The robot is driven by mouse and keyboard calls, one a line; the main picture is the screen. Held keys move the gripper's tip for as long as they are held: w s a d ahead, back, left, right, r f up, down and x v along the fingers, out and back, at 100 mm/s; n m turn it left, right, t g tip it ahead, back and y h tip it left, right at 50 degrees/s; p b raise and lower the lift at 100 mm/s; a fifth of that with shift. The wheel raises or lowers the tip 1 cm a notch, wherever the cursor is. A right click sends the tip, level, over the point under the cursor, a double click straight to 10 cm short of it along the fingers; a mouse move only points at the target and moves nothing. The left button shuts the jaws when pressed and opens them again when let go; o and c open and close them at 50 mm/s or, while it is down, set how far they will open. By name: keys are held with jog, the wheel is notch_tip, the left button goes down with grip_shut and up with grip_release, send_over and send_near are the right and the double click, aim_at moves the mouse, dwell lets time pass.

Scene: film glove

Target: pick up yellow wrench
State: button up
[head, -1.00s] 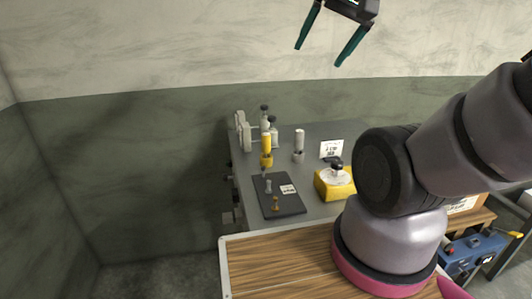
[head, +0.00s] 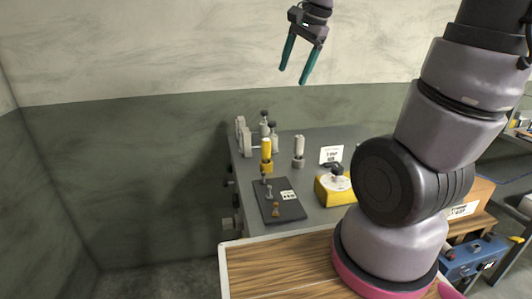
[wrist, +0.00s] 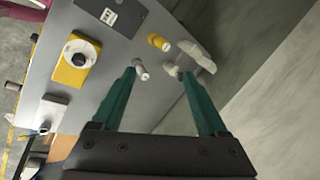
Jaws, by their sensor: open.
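No shape I can clearly tell as a wrench shows. A small yellow-gold piece (head: 276,210) lies on a dark mat (head: 290,211) on the grey bench; it is too small to identify. A yellow cylinder (head: 266,148) stands in a yellow base behind the mat, and its top shows in the wrist view (wrist: 158,42). My gripper (head: 293,76) is open and empty, high above the bench with fingers pointing down. In the wrist view my gripper (wrist: 159,73) has its teal fingers apart, with bench items beyond them.
A yellow box with a round dial (head: 335,187) stands right of the mat. A grey cylinder (head: 299,150), a white card (head: 331,154) and pale clamp-like fixtures (head: 244,137) stand toward the back. A wooden top (head: 275,268) is in front; a wall is behind.

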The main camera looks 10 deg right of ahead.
jog(key=w+a+f+m+g, duration=0.25)
jog(key=w+f+m, duration=0.25)
jog(key=w+f, duration=0.4)
jog(key=m+g+h, duration=0.1)
jog(key=m+h, duration=0.1)
jog(key=m, duration=0.2)
send_near(266, 151)
jog(key=shift+w, duration=0.9)
jog(key=shift+m, duration=0.3)
notch_tip(266, 151, down, 11)
jog(key=shift+d, duration=0.15)
grip_shut()
